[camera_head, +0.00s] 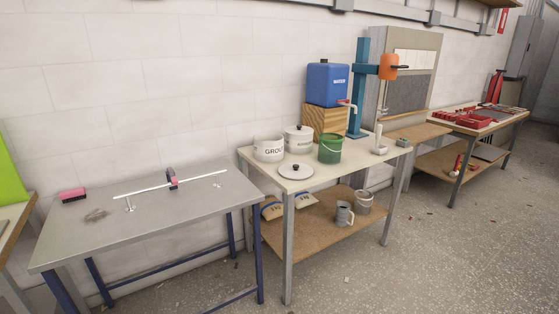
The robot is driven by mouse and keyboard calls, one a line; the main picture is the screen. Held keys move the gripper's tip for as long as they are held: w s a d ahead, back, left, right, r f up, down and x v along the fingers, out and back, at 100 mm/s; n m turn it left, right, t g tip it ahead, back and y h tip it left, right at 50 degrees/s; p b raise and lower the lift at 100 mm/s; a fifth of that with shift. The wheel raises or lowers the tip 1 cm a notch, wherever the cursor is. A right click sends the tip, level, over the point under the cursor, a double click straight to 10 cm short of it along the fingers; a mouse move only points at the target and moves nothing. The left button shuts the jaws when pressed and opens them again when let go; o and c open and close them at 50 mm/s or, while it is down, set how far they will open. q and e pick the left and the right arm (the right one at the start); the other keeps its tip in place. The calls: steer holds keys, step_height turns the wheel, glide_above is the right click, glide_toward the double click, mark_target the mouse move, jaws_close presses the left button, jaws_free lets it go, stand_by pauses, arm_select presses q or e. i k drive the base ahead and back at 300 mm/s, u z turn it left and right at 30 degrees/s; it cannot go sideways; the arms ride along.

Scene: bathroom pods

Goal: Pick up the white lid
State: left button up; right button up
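A flat round white lid (295,172) with a dark knob lies on the front of the light-topped table (330,172). Just behind it stand a white pot with dark lettering (268,149) and a second white pot (299,139) with a dark knob on top. A green bucket (330,148) stands to the right of the lid, close to it. Neither of my grippers is in view.
A blue tank (327,84) sits on a wooden block (325,119) at the table's back, beside a blue post (358,100). A grey metal table (145,215) stands to the left. Open floor (400,260) lies in front and right.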

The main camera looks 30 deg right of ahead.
mark_target(291, 170)
steer(key=i, duration=0.45)
steer(key=z, duration=1.8)
steer(key=i, duration=1.9)
steer(key=u, duration=2.6)
